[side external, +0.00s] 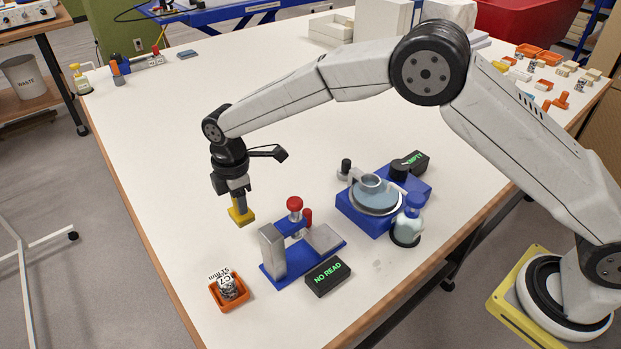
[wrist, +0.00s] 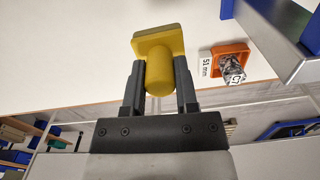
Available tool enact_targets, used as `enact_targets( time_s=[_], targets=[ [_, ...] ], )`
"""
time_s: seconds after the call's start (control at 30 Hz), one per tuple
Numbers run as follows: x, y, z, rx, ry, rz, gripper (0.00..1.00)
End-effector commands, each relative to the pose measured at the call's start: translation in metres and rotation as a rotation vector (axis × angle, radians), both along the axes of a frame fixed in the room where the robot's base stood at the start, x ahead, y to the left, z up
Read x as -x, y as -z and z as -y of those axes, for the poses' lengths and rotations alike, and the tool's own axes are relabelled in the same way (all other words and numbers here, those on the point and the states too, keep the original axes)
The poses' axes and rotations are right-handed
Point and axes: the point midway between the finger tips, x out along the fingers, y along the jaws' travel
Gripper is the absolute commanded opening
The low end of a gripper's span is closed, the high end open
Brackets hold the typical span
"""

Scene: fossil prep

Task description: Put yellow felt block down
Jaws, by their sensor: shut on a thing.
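The yellow felt block (side external: 241,215) has a flat square pad and a round yellow stem. My gripper (side external: 240,198) is shut on the stem and points downward, with the pad below the fingers. In the wrist view the yellow block (wrist: 158,42) sits between the two dark fingers of my gripper (wrist: 160,85). In the side view the block is over the left part of the white table (side external: 170,130). I cannot tell whether the pad touches the table or is just above it.
A blue-based fixture (side external: 283,270) with a red knob stands right of the block. An orange tray (side external: 228,298) with a dark specimen and label lies nearer the front. The table left of the block is clear.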

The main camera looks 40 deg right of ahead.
Motion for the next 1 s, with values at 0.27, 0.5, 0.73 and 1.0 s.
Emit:
enact_targets(
  time_s=[0.27, 0.5, 0.73, 1.0],
  targets=[
    [0.0, 0.025, 0.0, 0.0, 0.0, 0.0, 0.0],
    [0.0, 0.03, 0.0, 0.0, 0.0, 0.0, 0.0],
    [0.0, 0.054, 0.0, 0.001, 0.0, -0.001, 0.0],
    [0.0, 0.063, 0.0, 0.0, 0.0, 0.0, 0.0]
  ],
)
